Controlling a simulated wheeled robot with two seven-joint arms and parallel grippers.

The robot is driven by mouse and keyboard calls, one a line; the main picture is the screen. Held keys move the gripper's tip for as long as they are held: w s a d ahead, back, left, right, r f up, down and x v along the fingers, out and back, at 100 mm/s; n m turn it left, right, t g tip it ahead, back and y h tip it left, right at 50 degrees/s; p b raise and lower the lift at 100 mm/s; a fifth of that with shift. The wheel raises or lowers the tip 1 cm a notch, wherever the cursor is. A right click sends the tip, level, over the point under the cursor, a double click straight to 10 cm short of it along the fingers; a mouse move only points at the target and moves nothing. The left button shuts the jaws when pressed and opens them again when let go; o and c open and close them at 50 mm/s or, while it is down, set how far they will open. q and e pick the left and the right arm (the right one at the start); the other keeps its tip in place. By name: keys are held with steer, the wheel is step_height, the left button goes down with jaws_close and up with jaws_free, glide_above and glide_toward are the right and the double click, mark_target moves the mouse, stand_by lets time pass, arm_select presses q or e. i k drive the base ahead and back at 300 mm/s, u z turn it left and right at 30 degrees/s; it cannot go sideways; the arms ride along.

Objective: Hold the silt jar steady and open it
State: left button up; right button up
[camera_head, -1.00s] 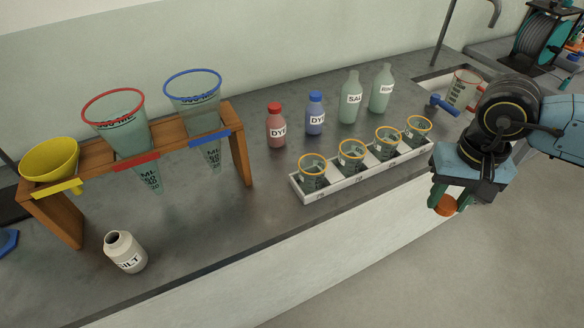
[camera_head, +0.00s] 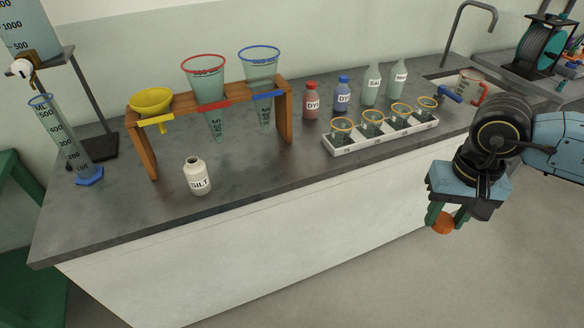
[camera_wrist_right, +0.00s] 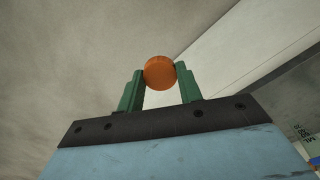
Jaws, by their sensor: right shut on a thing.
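The silt jar (camera_head: 197,177) is a cream bottle labelled SILT. It stands upright on the grey counter near its front edge, below the funnel rack, with its dark mouth open and no lid on it. My right gripper (camera_head: 445,222) is in front of the counter at the right, over the floor and well away from the jar. It is shut on an orange round lid (camera_head: 443,224). The lid also shows between the green fingertips in the right wrist view (camera_wrist_right: 160,72). My left gripper is not in view.
A wooden rack (camera_head: 146,150) with yellow, red and blue funnels stands behind the jar. A white tray (camera_head: 385,139) of orange-rimmed beakers is at right, with bottles behind. A blue-based graduated cylinder (camera_head: 68,145) stands at left. Counter around the jar is clear.

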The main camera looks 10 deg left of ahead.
mark_target(196, 174)
steer(key=u, duration=1)
steer(key=i, duration=0.1)
steer(key=u, duration=0.05)
